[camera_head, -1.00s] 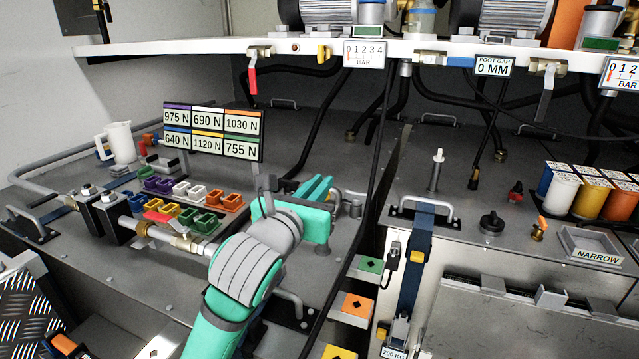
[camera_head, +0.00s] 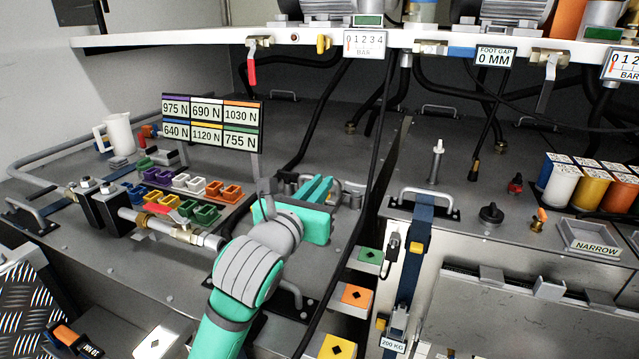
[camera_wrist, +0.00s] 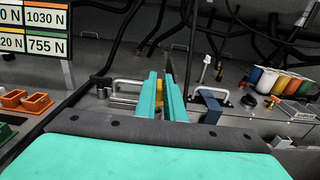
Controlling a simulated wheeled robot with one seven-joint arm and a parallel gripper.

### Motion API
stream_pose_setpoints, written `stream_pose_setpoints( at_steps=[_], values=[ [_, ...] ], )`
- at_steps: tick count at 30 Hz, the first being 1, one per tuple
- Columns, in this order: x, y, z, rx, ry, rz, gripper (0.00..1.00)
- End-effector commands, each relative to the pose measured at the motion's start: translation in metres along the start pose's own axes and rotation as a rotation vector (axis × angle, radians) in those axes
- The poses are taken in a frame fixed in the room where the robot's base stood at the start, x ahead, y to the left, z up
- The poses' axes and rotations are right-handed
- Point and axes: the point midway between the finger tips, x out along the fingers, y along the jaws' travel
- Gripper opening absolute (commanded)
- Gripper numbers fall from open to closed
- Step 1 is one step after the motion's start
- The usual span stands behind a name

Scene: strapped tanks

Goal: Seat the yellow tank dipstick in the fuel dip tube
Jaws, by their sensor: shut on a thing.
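My gripper (camera_head: 318,190) is closed, its teal fingers reaching forward over the left tank top. It also shows in the wrist view (camera_wrist: 162,84), where the two fingers are almost together. An upright grey tube with a white top (camera_head: 437,160) stands on the right tank. I cannot tell whether it is the fuel dip tube.
Coloured open blocks (camera_head: 205,213) and a force sign board (camera_head: 212,122) are left of my gripper. A black hose (camera_head: 372,170) hangs close to its right. A handle with a blue strap (camera_head: 420,210) crosses the right tank. A white shelf (camera_head: 200,42) runs above.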

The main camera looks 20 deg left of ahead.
Motion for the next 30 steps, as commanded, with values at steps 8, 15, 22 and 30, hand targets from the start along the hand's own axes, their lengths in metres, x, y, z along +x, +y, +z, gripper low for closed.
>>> stream_pose_setpoints(
  at_steps=[8, 15, 22, 30],
  values=[
    [0.0, 0.0, -0.006, -0.001, 0.0, 0.0, 0.0],
    [0.0, 0.0, -0.011, 0.0, 0.0, 0.0, 0.0],
    [0.001, -0.002, -0.016, 0.0, 0.0, -0.001, 0.0],
    [0.001, -0.002, -0.015, 0.0, 0.0, -0.001, 0.31]
  ],
)
